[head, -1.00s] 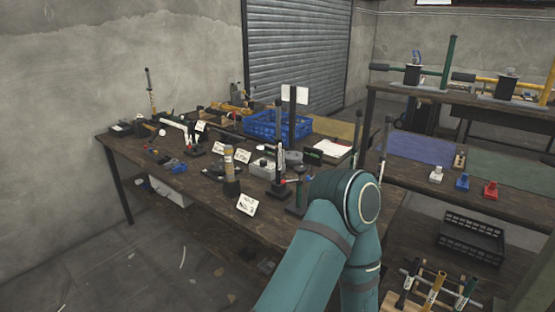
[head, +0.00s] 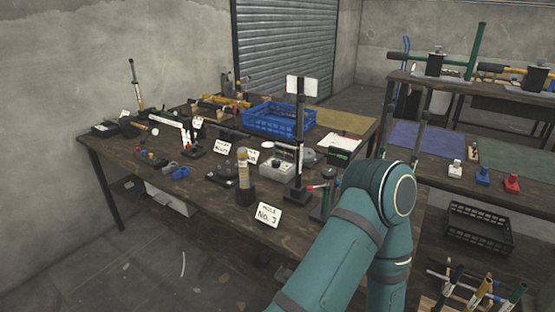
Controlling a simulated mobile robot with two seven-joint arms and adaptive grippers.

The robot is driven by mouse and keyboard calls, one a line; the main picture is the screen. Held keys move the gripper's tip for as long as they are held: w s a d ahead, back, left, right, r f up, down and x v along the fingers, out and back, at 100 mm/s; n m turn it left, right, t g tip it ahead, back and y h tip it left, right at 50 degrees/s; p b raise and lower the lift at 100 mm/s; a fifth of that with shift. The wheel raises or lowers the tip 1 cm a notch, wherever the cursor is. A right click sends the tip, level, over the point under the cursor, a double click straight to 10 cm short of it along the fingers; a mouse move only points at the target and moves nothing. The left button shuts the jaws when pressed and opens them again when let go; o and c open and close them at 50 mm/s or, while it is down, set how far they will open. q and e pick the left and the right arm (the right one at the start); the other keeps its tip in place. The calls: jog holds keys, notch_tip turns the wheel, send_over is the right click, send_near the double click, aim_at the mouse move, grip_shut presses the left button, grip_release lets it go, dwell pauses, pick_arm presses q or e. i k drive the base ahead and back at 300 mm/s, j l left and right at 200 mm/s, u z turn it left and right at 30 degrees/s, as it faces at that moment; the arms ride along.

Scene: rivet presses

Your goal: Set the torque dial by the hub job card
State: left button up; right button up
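A small white card reading "HOLE No. 3" (head: 268,214) stands near the front edge of the workbench (head: 215,205). Two smaller white cards (head: 222,149) stand further back; their print is too small to read surely. A paper on a dark board (head: 344,143) lies at the back right of the bench. A light grey box (head: 278,171) with small controls on top sits mid-bench; I cannot tell whether it carries the torque dial. No hub job card can be identified by its text. A teal arm of mine fills the lower right; neither gripper shows.
A dark post with a blank white plate (head: 302,86) rises mid-bench. A blue crate (head: 280,121) stands behind it. Shelves at right hold a black crate (head: 480,229) and coloured blocks (head: 483,176).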

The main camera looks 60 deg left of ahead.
aim_at(276, 164)
jog(key=k+j, duration=0.1)
jog(key=j, duration=0.3)
jog(key=k+j, duration=0.1)
jog(key=j, duration=0.3)
jog(key=k+j+z, duration=0.1)
jog(key=j, duration=0.3)
jog(key=k+j, duration=0.15)
jog(key=j, duration=0.2)
jog(key=k+j, duration=0.15)
jog(key=j, duration=0.25)
